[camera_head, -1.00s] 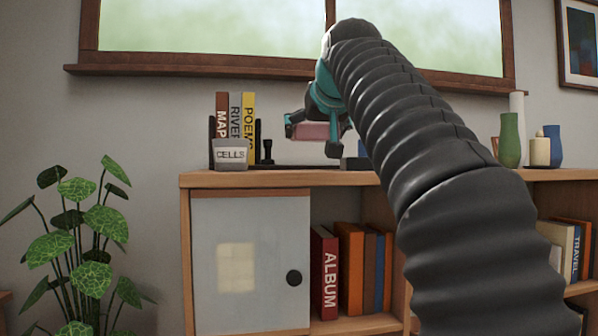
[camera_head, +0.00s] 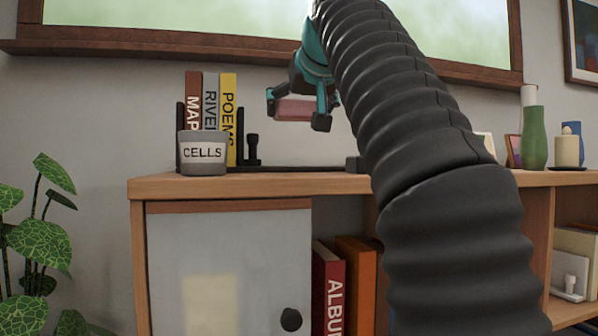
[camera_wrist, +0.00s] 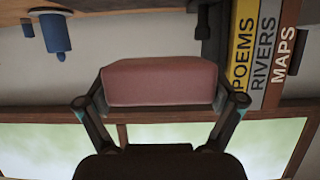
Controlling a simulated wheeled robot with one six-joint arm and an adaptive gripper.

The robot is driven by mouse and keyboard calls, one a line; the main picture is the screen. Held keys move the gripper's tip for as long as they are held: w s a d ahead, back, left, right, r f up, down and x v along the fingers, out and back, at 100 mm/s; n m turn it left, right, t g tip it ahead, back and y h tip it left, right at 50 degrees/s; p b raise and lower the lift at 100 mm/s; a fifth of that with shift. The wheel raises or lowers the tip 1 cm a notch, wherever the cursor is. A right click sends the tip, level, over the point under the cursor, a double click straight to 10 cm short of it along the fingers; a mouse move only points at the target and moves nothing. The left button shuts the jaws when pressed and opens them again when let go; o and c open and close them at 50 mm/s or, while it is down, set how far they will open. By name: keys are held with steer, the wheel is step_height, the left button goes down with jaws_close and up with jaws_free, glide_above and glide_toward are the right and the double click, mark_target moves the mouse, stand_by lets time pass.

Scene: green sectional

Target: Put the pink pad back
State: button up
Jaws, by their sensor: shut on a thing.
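The pink pad (camera_head: 297,108) is a small block held between the fingers of my gripper (camera_head: 298,110), above the cabinet top in the head view. In the wrist view the pink pad (camera_wrist: 162,82) fills the space between the two fingers of my gripper (camera_wrist: 160,100). A dark rail (camera_head: 300,168) lies on the cabinet top (camera_head: 270,184) below the pad, with a gap between. A small black post (camera_head: 252,148) stands at the rail's left end, beside the books. My arm hides the rail's right part.
A green vase (camera_head: 534,135) and a candle (camera_head: 567,150) stand at right. The window sill (camera_head: 180,55) runs above. A plant (camera_head: 40,240) is at lower left.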

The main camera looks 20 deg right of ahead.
steer(key=shift+s+f, duration=0.1)
steer(key=shift+f, duration=2.25)
steer(key=shift+f+b, duration=0.65)
steer(key=shift+f, duration=1.7)
steer(key=shift+f, duration=0.25)
steer(key=o, duration=0.7)
steer(key=f+v, duration=0.1)
steer(key=v, duration=1.3)
steer(key=s+f+g, duration=0.2)
steer(key=s+f, duration=0.2)
steer(key=f, duration=1.3)
steer(key=s+f+g, duration=0.3)
steer(key=s+f, duration=0.1)
steer(key=f, duration=1.3)
steer(key=s+f+g, duration=0.3)
steer(key=s+f, duration=0.1)
steer(key=f, duration=1.3)
steer(key=shift+a+b, duration=0.1)
steer(key=shift+b, duration=0.2)
